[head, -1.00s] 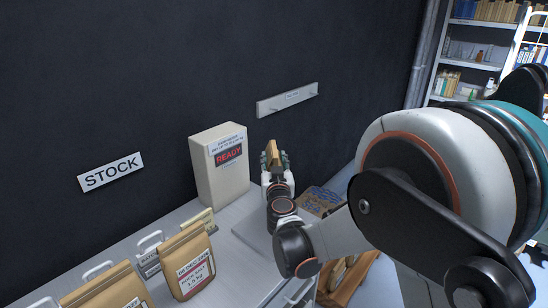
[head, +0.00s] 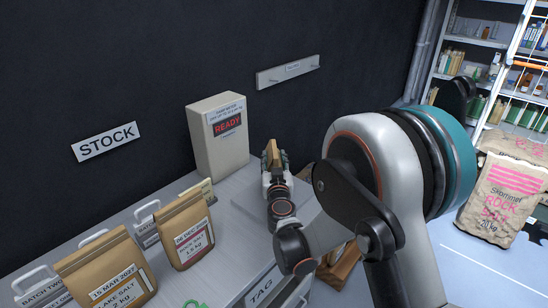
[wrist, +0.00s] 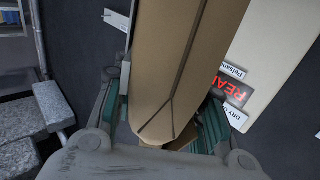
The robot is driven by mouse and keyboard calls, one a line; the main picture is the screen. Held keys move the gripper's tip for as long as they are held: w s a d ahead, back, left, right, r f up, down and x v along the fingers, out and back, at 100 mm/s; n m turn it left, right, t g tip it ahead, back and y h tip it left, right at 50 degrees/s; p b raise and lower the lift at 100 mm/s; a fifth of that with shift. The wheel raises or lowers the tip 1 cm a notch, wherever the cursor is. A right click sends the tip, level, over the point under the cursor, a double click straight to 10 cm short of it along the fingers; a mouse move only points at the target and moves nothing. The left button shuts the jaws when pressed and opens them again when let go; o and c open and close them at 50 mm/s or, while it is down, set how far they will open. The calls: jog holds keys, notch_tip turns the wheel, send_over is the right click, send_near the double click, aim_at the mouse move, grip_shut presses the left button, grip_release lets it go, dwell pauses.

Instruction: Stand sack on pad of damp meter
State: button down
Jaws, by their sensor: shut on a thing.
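The damp meter (head: 222,138) is a cream box at the back of the counter, and its red display reads READY. Its pale pad (head: 246,187) lies in front of it, partly hidden by my arm. My gripper (head: 273,162) is shut on a tan paper sack (head: 271,149), to the right of the meter and over the pad's area. In the wrist view the sack (wrist: 185,55) fills the middle between the green finger pads, with the meter (wrist: 280,50) behind it at right. I cannot tell whether the sack's bottom touches the pad.
A rock salt sack (head: 186,236) and a lake salt sack (head: 108,275) stand on the counter at left, with metal-handled label holders behind. A peg rail (head: 288,72) and a STOCK sign (head: 107,141) are on the dark wall. A large rock salt bag (head: 502,200) stands at right.

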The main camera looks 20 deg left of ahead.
jog(key=c, duration=1)
grip_release()
jog(key=v, duration=1.2)
jog(key=shift+r, duration=0.1)
